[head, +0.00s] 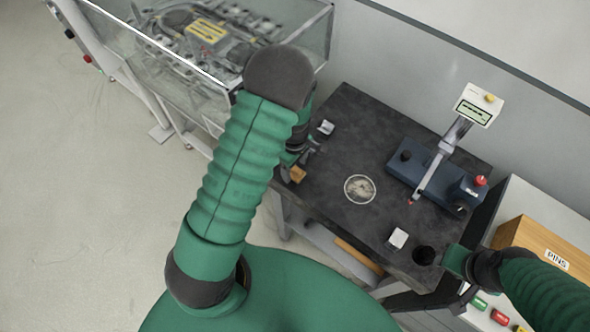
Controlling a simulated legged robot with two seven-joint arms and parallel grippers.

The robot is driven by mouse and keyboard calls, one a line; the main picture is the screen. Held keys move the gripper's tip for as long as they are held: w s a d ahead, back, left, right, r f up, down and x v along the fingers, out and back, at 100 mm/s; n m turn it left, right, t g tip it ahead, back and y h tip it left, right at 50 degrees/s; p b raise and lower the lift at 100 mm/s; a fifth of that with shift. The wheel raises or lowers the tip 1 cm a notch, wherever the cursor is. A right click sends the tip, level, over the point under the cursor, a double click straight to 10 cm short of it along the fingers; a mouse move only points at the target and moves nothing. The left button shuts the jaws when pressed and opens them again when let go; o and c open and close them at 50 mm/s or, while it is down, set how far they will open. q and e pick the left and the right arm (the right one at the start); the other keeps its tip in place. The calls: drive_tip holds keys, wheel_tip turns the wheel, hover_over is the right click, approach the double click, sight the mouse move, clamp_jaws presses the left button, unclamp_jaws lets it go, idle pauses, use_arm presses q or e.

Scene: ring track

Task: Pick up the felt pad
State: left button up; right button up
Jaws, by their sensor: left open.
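No object in the head view can be named as the felt pad with certainty. A round, pale grey, mottled disc with a white rim (360,189) lies flat near the middle of the dark table (340,113); it may be the pad. My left gripper (303,160) is open at the table's left edge, partly hidden by its own arm, and apart from the disc. A small tan block (298,174) shows right beside it; contact cannot be told. My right gripper (454,261) is at the table's right front corner; its jaws cannot be made out.
A blue device with a raised display (428,172) stands at the table's back right. Small silver-white blocks lie at the left (326,128) and front (397,238). A black round cup (425,255) is near my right gripper. A wooden PINS box (540,243) stands right.

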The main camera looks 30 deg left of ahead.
use_arm(q)
drive_tip(key=shift+f, duration=0.75)
drive_tip(key=shift+s+r, duration=0.1)
drive_tip(key=shift+c, duration=0.3)
drive_tip(key=shift+c, duration=1.2)
clamp_jaws()
